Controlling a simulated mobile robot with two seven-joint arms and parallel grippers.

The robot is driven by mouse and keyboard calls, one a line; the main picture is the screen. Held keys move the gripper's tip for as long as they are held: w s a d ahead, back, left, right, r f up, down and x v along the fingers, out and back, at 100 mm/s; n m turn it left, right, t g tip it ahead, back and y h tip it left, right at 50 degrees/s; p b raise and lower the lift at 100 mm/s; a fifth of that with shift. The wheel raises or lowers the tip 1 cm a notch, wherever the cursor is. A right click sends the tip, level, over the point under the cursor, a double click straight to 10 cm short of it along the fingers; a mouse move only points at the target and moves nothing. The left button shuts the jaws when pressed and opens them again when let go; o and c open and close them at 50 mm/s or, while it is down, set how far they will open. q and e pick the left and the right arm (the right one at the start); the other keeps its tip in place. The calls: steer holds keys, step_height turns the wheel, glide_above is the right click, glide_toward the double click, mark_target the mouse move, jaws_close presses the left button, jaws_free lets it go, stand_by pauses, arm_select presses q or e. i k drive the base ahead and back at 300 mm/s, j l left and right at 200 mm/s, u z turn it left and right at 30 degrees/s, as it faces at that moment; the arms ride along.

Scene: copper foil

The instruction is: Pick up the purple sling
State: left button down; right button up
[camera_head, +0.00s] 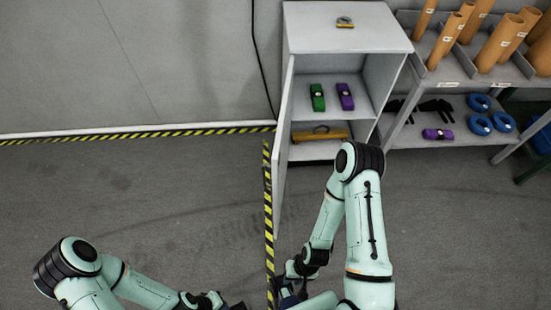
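A rolled purple sling (345,97) lies on the upper shelf inside the open grey cabinet. A green sling (317,98) lies just left of it. A second purple rolled sling (438,134) lies on the shelf of the rack to the right. My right gripper (287,292) is low in the picture, below the cabinet and well away from the slings. It is partly cut off by the bottom edge. My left gripper (237,306) shows only as a dark part at the bottom edge. Neither gripper shows whether its fingers are open or shut.
The cabinet (310,38) has its door (283,150) swung open on the left, and a small yellow-grey item (344,22) on top. An orange-yellow tool (319,135) sits lower inside. The rack holds blue rolls (480,124) and cardboard tubes (497,45). The floor at left is clear.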

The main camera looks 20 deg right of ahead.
mark_target(346, 95)
steer(key=i+j+z, duration=0.1)
steer(key=i+j, duration=0.2)
steer(key=j, duration=0.15)
steer(key=i+j+z, duration=0.1)
steer(key=i+j, duration=0.2)
steer(key=j, duration=0.15)
steer(key=z, duration=1.4)
steer(key=j, duration=0.1)
